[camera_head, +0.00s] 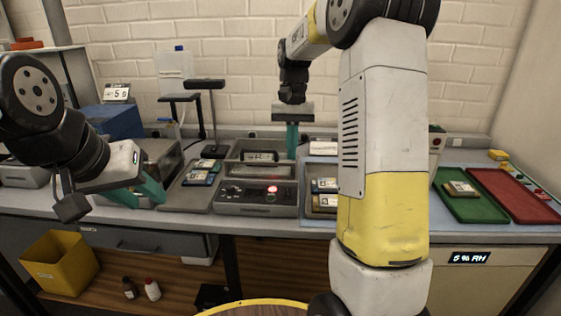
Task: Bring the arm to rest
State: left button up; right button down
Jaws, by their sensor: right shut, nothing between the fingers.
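My right arm comes down at the right of centre and bends over at the top. My left gripper (146,203) is at the left, low over the front part of the bench. Its teal fingers look spread apart, and I see nothing held between them. The right arm hides part of the bench behind it.
Small labelled items lie on a grey tray (187,199) left of the device. A green tray (459,207) with one item and a red tray (512,197) are at the right. A blue box (112,121) and a stand (212,120) are behind. A yellow bin (60,264) is below.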

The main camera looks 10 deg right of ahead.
jog(key=shift+s+r, duration=0.1)
jog(key=shift+r, duration=0.7)
jog(key=s+a+r+n+t+y, duration=0.1)
jog(key=s+t, duration=0.3)
jog(key=s, duration=0.7)
jog(key=s+a+r+n+t, duration=0.2)
jog(key=s+r+t, duration=0.1)
jog(key=s, duration=0.8)
jog(key=shift+s+a+n+t+y, duration=0.3)
jog(key=shift+n+t+y, duration=0.1)
jog(key=shift+t, duration=0.1)
